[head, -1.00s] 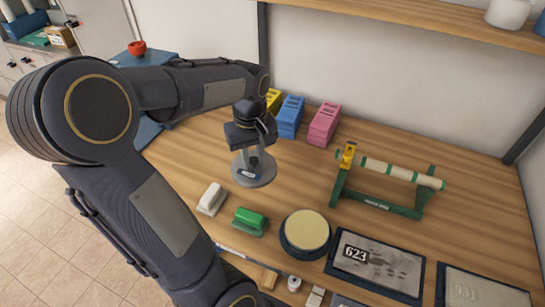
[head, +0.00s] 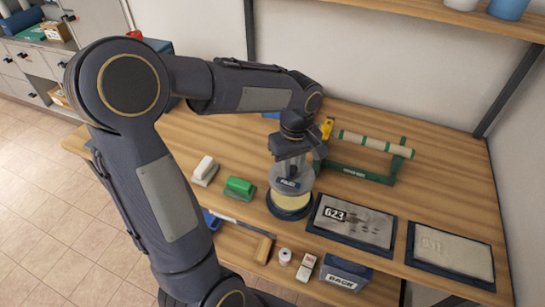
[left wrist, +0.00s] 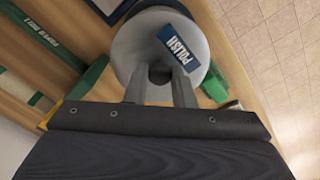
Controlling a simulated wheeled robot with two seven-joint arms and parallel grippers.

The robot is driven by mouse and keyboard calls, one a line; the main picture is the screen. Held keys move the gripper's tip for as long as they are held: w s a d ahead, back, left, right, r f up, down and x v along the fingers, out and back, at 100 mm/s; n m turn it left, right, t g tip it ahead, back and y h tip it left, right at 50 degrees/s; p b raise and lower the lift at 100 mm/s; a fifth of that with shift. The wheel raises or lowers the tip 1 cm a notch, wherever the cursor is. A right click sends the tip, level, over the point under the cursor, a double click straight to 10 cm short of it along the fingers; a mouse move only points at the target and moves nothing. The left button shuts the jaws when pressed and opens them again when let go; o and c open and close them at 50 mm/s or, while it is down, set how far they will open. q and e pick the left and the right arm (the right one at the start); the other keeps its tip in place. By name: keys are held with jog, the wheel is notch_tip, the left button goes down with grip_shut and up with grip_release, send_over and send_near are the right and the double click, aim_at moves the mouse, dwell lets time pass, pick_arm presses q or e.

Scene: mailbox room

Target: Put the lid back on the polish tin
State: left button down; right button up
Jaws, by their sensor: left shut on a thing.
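The polish tin (head: 289,212) is a round dark-blue tin with cream polish showing inside, standing on the wooden bench. The lid (head: 301,184) is a grey disc with a blue POLISH label; it also shows in the left wrist view (left wrist: 132,45). My left gripper (head: 291,168) is shut on the lid's upright knob, and its fingers show in the left wrist view (left wrist: 160,90). The lid is over the back part of the tin, apparently a little above it, with the cream visible at the front. My right gripper is not in view.
A dark-framed 623 plate (head: 352,222) lies close right of the tin, with a pale plate (head: 450,252) beyond. A green block (head: 240,188) and a white block (head: 205,170) lie left. The green paper roll stand (head: 370,174) is behind. Small items sit at the front on a lower level.

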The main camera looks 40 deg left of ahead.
pick_arm(q)
jog(key=shift+a+f+b, duration=0.1)
jog(key=shift+f+b, duration=0.45)
jog(key=shift+f, duration=0.25)
jog(key=shift+f+b, duration=1.95)
jog(key=shift+f, duration=0.5)
jog(key=shift+f, duration=0.15)
jog(key=c, duration=0.7)
grip_release()
jog(key=shift+r+p, duration=2.6)
jog(key=shift+r, duration=0.95)
